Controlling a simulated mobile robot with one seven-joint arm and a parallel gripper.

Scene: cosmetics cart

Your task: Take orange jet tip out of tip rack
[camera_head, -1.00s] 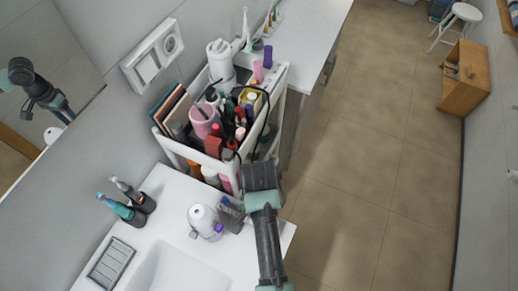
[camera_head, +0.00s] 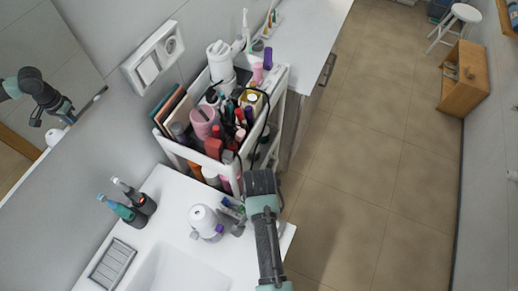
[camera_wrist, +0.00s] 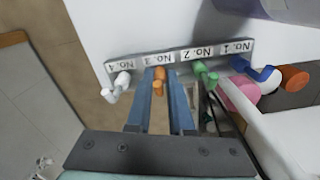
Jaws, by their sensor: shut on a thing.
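The tip rack (camera_wrist: 138,62) is a grey strip with labels No. 1 to No. 4, upside down in the wrist view. The orange jet tip (camera_wrist: 158,74) is at the No. 3 place, between my gripper's two blue-grey fingers (camera_wrist: 162,95). My gripper is shut on it; the fingers partly hide it, and I cannot tell whether it is clear of its slot. A white tip (camera_wrist: 121,80), a green tip (camera_wrist: 205,73) and a blue tip (camera_wrist: 255,70) sit at the other places. In the head view my gripper (camera_head: 238,228) is by the counter's right edge.
A white device with a purple part (camera_head: 205,222) stands on the counter just left of my gripper. A crowded white cosmetics cart (camera_head: 178,153) stands behind. Two dark holders with handles (camera_head: 138,205) are at the left. Open floor (camera_head: 350,200) is at the right.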

